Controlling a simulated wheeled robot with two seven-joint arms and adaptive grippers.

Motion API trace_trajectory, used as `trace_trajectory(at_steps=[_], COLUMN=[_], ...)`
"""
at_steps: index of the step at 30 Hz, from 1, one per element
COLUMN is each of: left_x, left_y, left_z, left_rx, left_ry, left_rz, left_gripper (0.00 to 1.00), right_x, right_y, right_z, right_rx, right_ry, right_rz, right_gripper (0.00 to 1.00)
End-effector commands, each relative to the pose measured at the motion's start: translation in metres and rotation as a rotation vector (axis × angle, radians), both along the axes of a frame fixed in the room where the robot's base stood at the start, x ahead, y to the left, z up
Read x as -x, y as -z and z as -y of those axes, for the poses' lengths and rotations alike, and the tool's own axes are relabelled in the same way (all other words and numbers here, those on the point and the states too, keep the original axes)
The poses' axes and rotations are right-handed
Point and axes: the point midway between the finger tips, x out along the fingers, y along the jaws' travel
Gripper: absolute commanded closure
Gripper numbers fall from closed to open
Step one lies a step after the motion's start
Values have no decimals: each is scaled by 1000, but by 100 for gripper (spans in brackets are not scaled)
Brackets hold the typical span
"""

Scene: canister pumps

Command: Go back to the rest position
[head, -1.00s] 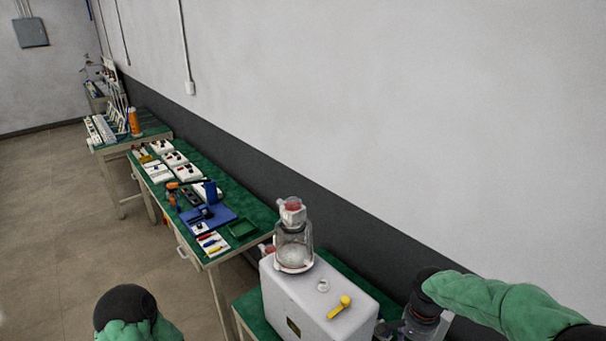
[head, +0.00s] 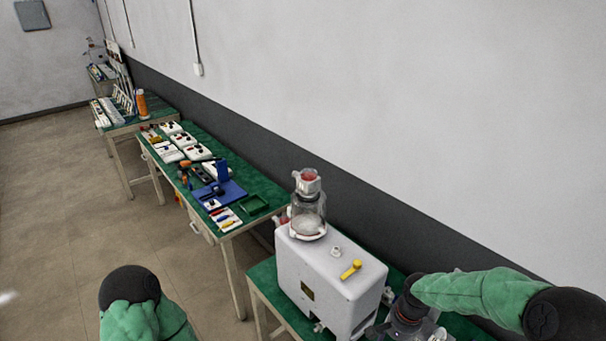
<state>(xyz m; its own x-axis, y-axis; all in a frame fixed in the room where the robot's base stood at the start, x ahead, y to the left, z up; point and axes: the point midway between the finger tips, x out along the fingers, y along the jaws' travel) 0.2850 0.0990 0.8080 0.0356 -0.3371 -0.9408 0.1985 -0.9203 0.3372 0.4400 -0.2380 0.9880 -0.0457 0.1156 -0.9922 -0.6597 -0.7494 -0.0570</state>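A white box-shaped pump unit (head: 325,285) stands on a green-topped table at the lower middle. A clear canister (head: 308,214) with a white and red top sits upright on it. A yellow lever (head: 351,269) and a small white knob (head: 336,251) are on its top face. My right arm comes in from the right, and its dark gripper (head: 402,328) points down just right of the unit; its fingertips are cut off or hidden. My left arm shows only as a green sleeve and black joint at the lower left; its gripper is out of frame.
The tiled floor (head: 60,215) at left is open.

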Motion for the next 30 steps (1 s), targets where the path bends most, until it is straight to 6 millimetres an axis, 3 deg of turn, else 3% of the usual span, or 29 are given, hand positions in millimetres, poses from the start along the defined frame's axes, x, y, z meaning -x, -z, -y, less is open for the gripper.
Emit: trace_trajectory(at_steps=[8, 16, 21, 30], left_x=[0, 0, 0, 0], left_y=[0, 0, 0, 0], left_z=[0, 0, 0, 0], left_rx=[0, 0, 0, 0], left_ry=[0, 0, 0, 0], left_rz=[0, 0, 0, 0], left_gripper=[60, 60, 60, 60], right_x=[29, 87, 121, 165], right_y=[71, 144, 170, 193], right_z=[-44, -93, -110, -123], right_rx=[-125, -237, -255, -246], right_ry=[-132, -265, -319, -384], right_rz=[16, 76, 109, 135], right_gripper=[53, 53, 53, 53])
